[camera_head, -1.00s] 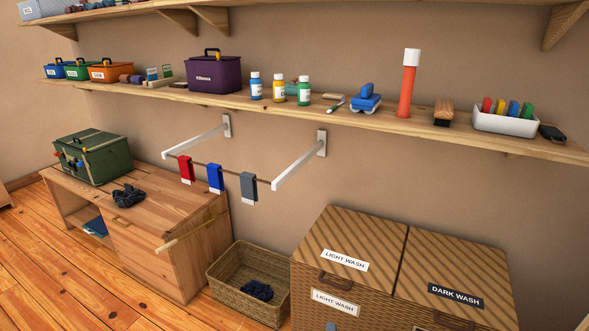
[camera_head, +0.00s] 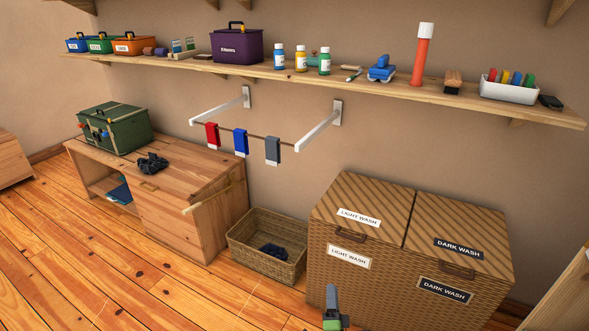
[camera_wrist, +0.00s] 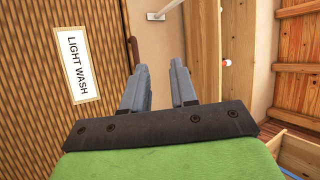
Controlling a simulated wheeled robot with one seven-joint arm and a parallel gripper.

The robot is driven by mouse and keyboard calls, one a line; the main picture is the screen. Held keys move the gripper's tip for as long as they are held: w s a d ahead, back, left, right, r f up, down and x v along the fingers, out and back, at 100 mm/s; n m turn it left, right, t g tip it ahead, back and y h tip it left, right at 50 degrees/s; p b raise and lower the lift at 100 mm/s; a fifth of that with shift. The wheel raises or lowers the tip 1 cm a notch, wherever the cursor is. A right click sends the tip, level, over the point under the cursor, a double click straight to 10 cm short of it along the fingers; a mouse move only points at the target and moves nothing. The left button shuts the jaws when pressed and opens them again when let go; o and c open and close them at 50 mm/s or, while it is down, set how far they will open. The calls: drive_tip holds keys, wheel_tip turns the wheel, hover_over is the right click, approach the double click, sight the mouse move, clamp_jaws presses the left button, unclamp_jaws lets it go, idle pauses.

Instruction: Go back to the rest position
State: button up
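My gripper (camera_head: 332,298) shows at the bottom of the head view, in front of the light wash side of a wicker hamper (camera_head: 375,270). In the wrist view its two grey fingers (camera_wrist: 159,72) stand apart with a gap between them. Nothing is held between the fingers. The hamper's light wash front (camera_wrist: 40,95) fills the left of the wrist view, beside the fingers. Both hamper lids are closed in the head view. Most of my arm is out of view.
A wicker basket (camera_head: 240,244) with dark cloth stands left of the hamper. A wooden cabinet (camera_head: 185,220) bears a green box (camera_head: 125,130) and dark cloth (camera_head: 152,162). A wall rack (camera_head: 318,128) holds red, blue and grey cloths. Floor at front left is clear.

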drive_tip(key=w+a+r+n+g+y, duration=0.25)
drive_tip(key=w+r+n, duration=0.25)
drive_tip(key=w+r, duration=0.85)
drive_tip(key=s+r+n+g, duration=0.2)
drive_tip(key=r+g, duration=0.1)
drive_tip(key=r, duration=0.6)
drive_tip(key=s+r+n+g, duration=0.2)
drive_tip(key=r, duration=0.7)
drive_tip(key=s+d+r+n+g+h, duration=0.1)
drive_tip(key=s+d+r+n+g, duration=0.1)
drive_tip(key=s+r, duration=0.5)
drive_tip(key=s+d+r+n+g, duration=0.1)
drive_tip(key=s+r+g, duration=0.2)
drive_tip(key=s, duration=0.8)
drive_tip(key=s+d+f+n+g+h, duration=0.1)
drive_tip(key=s+f+g, duration=0.15)
drive_tip(key=s, duration=1.25)
drive_tip(key=s+d+f+n+g+h, duration=0.1)
drive_tip(key=s+d+n+g, duration=0.15)
drive_tip(key=s, duration=1.25)
wheel_tip(320, 180, up, 18)
drive_tip(key=w+p, duration=0.1)
drive_tip(key=p, duration=1.6)
drive_tip(key=shift+a+m+p, duration=0.35)
drive_tip(key=shift+p, duration=0.05)
drive_tip(key=shift+f+y, duration=0.25)
drive_tip(key=shift+o, duration=0.5)
